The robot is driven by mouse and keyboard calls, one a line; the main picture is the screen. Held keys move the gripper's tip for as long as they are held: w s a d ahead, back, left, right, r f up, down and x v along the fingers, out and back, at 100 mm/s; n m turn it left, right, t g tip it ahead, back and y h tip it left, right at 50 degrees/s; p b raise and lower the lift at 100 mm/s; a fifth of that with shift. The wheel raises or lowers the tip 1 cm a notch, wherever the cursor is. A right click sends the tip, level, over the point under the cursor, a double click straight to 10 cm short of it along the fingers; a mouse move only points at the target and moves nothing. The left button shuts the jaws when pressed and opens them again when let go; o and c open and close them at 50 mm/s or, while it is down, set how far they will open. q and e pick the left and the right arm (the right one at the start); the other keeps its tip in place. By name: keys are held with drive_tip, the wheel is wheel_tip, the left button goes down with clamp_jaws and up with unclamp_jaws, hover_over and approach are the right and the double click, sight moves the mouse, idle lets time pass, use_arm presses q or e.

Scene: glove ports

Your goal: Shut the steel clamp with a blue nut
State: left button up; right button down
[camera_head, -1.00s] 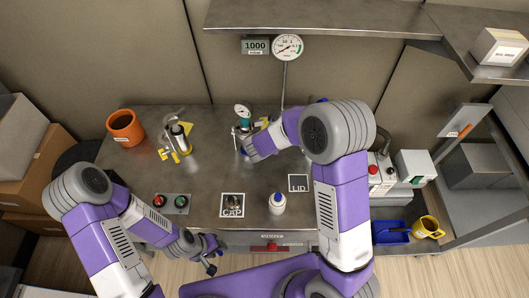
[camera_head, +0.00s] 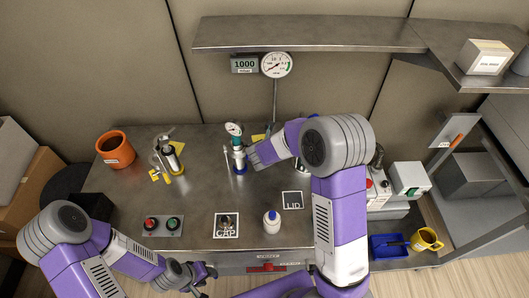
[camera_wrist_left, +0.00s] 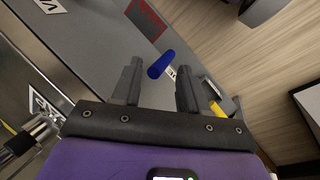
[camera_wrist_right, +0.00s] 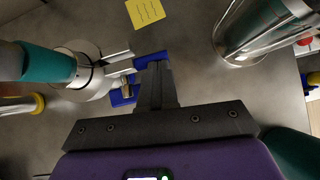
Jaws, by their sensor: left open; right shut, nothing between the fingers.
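The steel clamp (camera_wrist_right: 88,75) sits around the base of the teal-topped fitting in the right wrist view. Two steel lugs stick out towards my right gripper (camera_wrist_right: 154,72), with a small brass-coloured piece and blue parts (camera_wrist_right: 122,97) beside them. I cannot tell how far the clamp is closed. My right gripper is shut and empty, just beside the lugs. In the head view, the fitting with the blue at its base (camera_head: 239,168) stands just left of that gripper (camera_head: 254,158). My left gripper (camera_head: 207,278) is open and empty by the front edge; its spread fingers show in the left wrist view (camera_wrist_left: 158,85).
A glass cylinder (camera_wrist_right: 268,30) stands right of my right gripper. Another steel fitting (camera_head: 172,158), an orange pot (camera_head: 116,150), a button box (camera_head: 162,226) and a white bottle (camera_head: 271,221) stand on the bench. A shelf (camera_head: 310,34) overhangs the back.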

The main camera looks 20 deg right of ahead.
drive_tip(key=p+v, duration=0.1)
drive_tip(key=v, duration=0.6)
drive_tip(key=shift+s+r+p, duration=0.15)
drive_tip(key=shift+r+p, duration=0.1)
drive_tip(key=shift+p, duration=0.15)
